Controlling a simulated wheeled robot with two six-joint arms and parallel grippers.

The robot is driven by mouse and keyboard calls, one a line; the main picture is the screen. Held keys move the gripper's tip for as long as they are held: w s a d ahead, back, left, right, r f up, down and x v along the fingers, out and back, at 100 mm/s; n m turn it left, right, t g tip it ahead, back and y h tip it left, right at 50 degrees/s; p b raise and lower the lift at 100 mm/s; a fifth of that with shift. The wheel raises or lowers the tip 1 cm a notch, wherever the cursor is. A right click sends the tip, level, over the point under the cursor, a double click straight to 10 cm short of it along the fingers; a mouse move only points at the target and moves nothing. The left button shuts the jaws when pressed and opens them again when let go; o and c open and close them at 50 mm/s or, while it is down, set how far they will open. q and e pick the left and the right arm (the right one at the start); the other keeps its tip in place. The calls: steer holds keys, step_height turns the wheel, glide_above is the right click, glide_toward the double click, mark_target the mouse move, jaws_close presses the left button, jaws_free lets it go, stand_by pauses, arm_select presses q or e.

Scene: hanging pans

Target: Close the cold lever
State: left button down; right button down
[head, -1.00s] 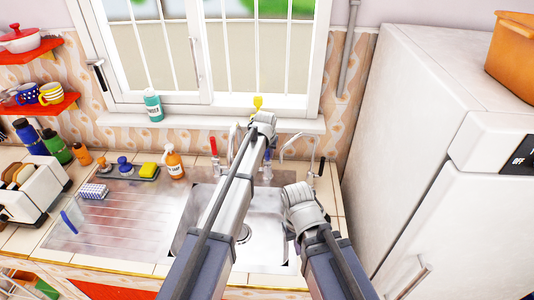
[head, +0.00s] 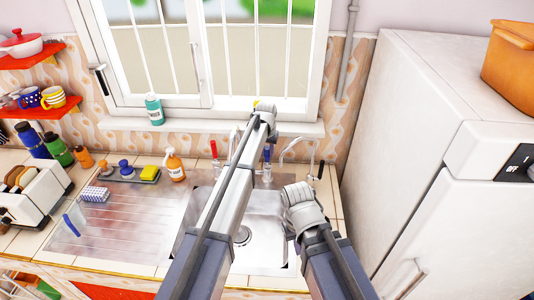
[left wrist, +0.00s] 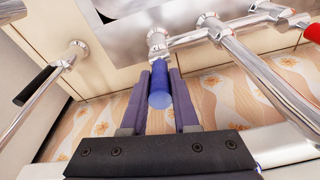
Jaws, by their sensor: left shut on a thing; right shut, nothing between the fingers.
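The cold lever has a blue handle (left wrist: 160,88) on a chrome tap (left wrist: 158,42) in the left wrist view. My left gripper (left wrist: 161,82) has a finger on each side of the handle and is shut on it. In the head view my left gripper (head: 267,140) reaches over the sink to the tap, and my arm hides much of the tap. The red lever (head: 213,150) stands to the left; it also shows at the right edge of the left wrist view (left wrist: 314,33). My right gripper (head: 304,203) is lower, above the sink's right side, shut and empty; its fingertips are hidden.
The steel sink (head: 262,240) lies under my arms. A second spout (head: 292,148) and a black-handled tap (left wrist: 36,84) are close by on the right in the head view. An orange soap bottle (head: 175,167) stands left; a white fridge (head: 400,150) stands right.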

arm_select(q)
steer(key=shift+w, duration=0.15)
steer(key=c, duration=0.7)
jaws_free()
steer(key=shift+r, duration=0.15)
steer(key=r+p, duration=0.5)
steer(key=s+r+p, duration=0.1)
steer(key=r+p, duration=0.1)
steer(key=p, duration=0.1)
steer(key=shift+r, duration=0.3)
steer(key=shift+f, duration=0.1)
